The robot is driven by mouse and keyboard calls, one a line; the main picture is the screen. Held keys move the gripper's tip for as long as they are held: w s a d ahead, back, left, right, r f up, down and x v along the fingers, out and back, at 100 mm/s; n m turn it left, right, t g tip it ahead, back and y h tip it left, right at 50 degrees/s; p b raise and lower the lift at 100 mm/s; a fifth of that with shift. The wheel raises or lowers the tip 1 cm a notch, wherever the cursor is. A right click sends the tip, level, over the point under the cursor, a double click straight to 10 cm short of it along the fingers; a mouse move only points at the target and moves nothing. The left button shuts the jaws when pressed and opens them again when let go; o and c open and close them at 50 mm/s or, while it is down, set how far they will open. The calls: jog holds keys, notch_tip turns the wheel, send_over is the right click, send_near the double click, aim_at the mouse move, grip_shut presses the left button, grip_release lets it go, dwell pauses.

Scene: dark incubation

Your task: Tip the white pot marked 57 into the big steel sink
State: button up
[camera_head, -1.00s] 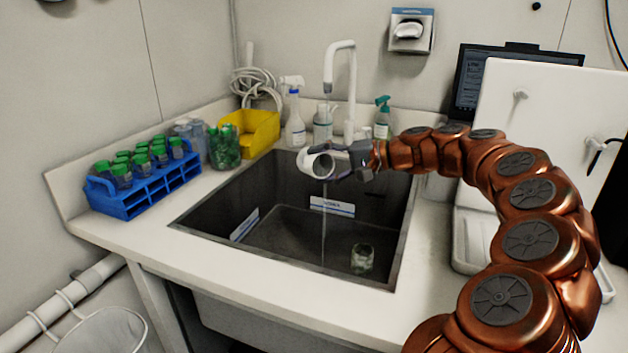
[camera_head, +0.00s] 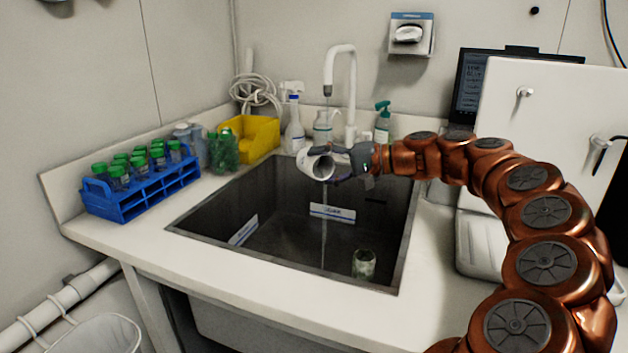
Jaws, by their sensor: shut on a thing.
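The white pot (camera_head: 312,164) is held above the back part of the big steel sink (camera_head: 283,272). It is tilted on its side, with its open mouth facing the camera and somewhat down. A thin pale stream shows below it, running down into the sink; I cannot tell whether it comes from the pot or the tap. No 57 mark can be read from here. My gripper (camera_head: 343,164) is shut on the pot from its right side. The fingers are small and partly hidden behind the pot.
A white tap (camera_head: 340,75) rises just behind the pot. A small glass jar (camera_head: 363,264) stands in the sink's right part. Left of the sink are a blue tube rack (camera_head: 140,190), a yellow bin (camera_head: 258,140) and bottles. A white case (camera_head: 545,140) stands right.

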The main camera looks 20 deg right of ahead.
jog(key=shift+s+f+n+b, duration=0.1)
jog(key=shift+n+b, duration=0.2)
jog(key=shift+b, duration=0.65)
jog(key=shift+t, duration=0.3)
jog(key=shift+r+p, duration=0.2)
jog(key=shift+p, duration=0.1)
jog(key=shift+r+p, duration=0.1)
jog(key=shift+p, duration=0.75)
jog(key=shift+w+m+g+p, duration=0.25)
jog(key=shift+m+g+p, duration=0.35)
jog(key=shift+p, duration=0.65)
jog(key=shift+p, duration=0.4)
jog(key=shift+d+f+m, duration=0.1)
jog(key=shift+f+m, duration=0.25)
jog(key=shift+m, duration=0.05)
jog(key=shift+w+r+g+p, duration=0.15)
jog(key=shift+g+p, duration=0.15)
jog(key=shift+p, duration=0.8)
jog(key=shift+w+m+g+p, duration=0.1)
jog(key=shift+m+g+p, duration=0.35)
jog(key=shift+p, duration=0.8)
